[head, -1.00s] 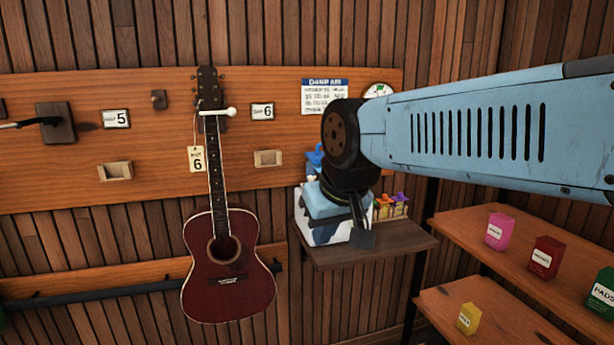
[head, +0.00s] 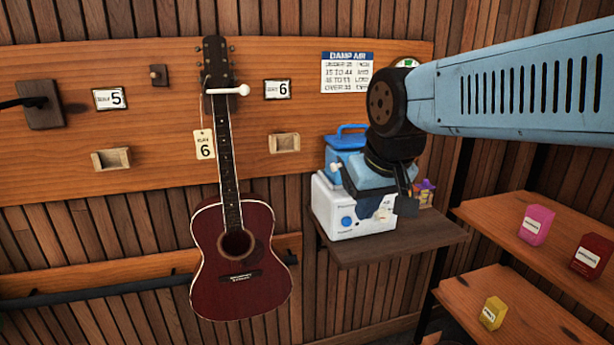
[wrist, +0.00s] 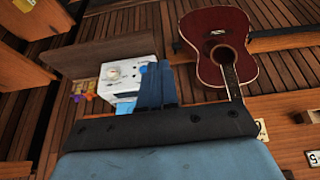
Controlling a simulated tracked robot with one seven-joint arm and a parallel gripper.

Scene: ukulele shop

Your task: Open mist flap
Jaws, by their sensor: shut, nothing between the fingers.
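A white humidifier-like machine (head: 345,208) with a blue button and a blue handled tank (head: 347,142) stands on a small wooden wall shelf (head: 405,243). A short pale peg (head: 336,168) shows at its upper left; I cannot tell whether it belongs to the mist flap. No flap can be clearly made out. My gripper (head: 382,208) is in front of the machine's right part and hides some of it. In the wrist view, my gripper (wrist: 157,85) is shut and empty, its fingers overlapping the white machine (wrist: 128,76), which shows a round dial. Contact cannot be told.
A dark red guitar (head: 240,262) hangs left of the machine. Small coloured bottles (head: 425,193) stand behind my gripper. Lower right shelves (head: 530,222) hold a pink box (head: 537,225), a red box (head: 592,255) and a yellow box (head: 493,313).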

